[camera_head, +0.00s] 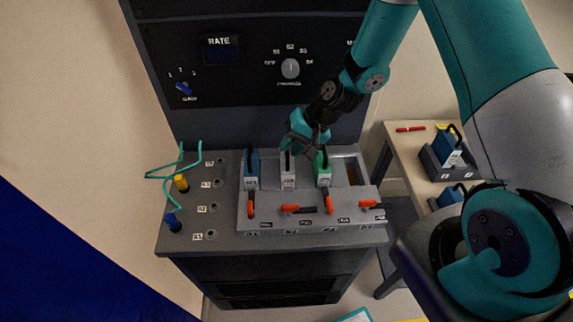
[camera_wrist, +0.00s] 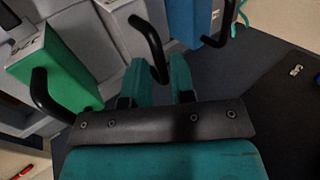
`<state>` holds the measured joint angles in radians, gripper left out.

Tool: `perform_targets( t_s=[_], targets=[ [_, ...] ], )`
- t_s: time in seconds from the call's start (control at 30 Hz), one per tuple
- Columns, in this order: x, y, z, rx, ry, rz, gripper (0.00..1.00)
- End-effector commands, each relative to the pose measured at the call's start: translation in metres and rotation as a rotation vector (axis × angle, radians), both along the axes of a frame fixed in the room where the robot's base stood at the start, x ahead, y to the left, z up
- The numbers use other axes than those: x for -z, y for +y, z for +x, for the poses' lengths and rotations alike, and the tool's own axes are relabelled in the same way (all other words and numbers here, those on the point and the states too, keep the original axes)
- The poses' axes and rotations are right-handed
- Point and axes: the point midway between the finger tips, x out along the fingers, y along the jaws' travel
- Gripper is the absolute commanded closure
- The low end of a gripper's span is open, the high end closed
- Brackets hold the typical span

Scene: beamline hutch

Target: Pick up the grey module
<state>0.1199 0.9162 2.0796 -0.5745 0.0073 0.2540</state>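The grey module (camera_head: 289,179) stands in the slotted rack on the bench, between a blue module (camera_head: 252,168) and a green module (camera_head: 323,168). It shows in the wrist view (camera_wrist: 121,22) with its black handle arching toward my fingers. My gripper (camera_head: 293,146) is just above the grey module, pointing down. In the wrist view my gripper (camera_wrist: 163,70) has its two teal fingers apart, with the end of the black handle at the gap between them. I cannot tell whether either finger touches the handle. The grey module's top is partly hidden in the head view.
Orange-handled latches (camera_head: 290,208) line the rack's front; the one below the grey module lies sideways. A rack bay (camera_head: 352,171) right of the green module looks empty. A side table (camera_head: 405,150) at right bears a holder with a blue module.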

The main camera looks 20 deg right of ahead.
Motion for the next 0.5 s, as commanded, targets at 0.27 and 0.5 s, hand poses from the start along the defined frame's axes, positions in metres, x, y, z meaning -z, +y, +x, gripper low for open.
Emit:
perform_targets(
  t_s=[0.27,0.5],
  targets=[
    [0.019,0.013,0.004,0.000,0.000,0.000,0.77],
    [0.019,0.012,0.004,0.001,-0.001,0.000,0.91]
  ],
)
